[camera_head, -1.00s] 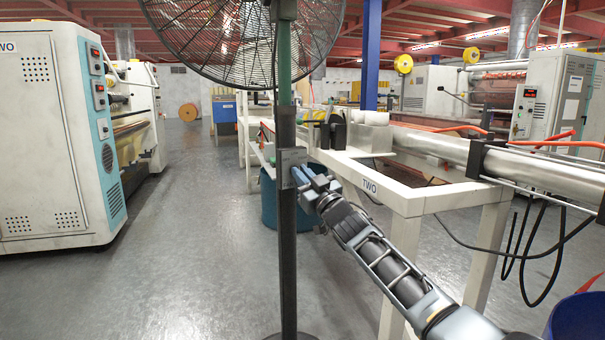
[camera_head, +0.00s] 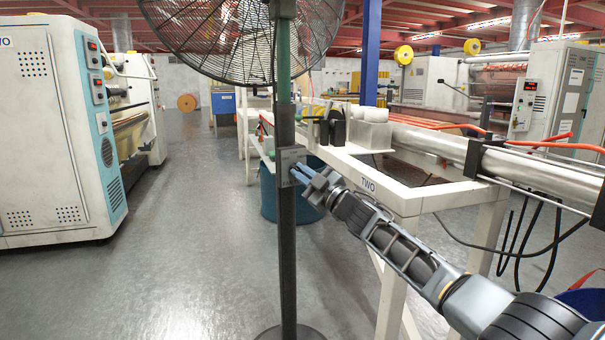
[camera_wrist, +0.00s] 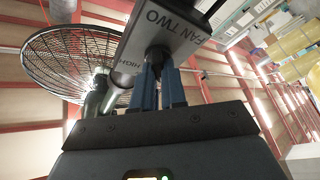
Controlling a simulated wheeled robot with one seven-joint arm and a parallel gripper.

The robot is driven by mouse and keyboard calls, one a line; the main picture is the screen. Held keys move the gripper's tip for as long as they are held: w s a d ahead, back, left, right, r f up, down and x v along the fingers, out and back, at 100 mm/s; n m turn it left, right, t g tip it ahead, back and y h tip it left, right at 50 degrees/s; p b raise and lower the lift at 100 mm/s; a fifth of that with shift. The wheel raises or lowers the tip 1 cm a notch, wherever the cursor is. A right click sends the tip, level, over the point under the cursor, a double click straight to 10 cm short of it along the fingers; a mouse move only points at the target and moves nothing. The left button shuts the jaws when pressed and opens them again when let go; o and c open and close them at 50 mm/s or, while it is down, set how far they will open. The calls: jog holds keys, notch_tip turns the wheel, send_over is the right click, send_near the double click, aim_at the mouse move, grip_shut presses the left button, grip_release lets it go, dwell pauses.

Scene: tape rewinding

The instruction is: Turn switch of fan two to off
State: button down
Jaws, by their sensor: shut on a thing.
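The fan (camera_head: 212,38) stands on a dark pole (camera_head: 288,240) in the middle of the head view, its wire cage cut by the top edge. A grey switch box (camera_head: 291,163) sits on the pole. In the wrist view the box (camera_wrist: 168,28) is labelled "FAN TWO", with "HIGH" legible on it. My gripper (camera_head: 297,174) is at the right front of the box. In the wrist view its blue fingers (camera_wrist: 158,85) are shut on a dark switch knob (camera_wrist: 157,56) under the box. The knob is mostly hidden, so its setting cannot be told.
A white-framed table marked "TWO" (camera_head: 369,186) stands close on the right, under my arm. A blue bin (camera_head: 275,200) is behind the pole. A white machine (camera_head: 45,130) stands at the left. The floor (camera_head: 185,230) between machine and pole is clear.

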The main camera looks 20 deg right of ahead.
jog(key=shift+r, duration=0.15)
jog(key=c, duration=1.2)
grip_release()
jog(key=shift+a, duration=0.15)
jog(key=shift+p+v, duration=1.7)
jog(key=shift+v, duration=2.3)
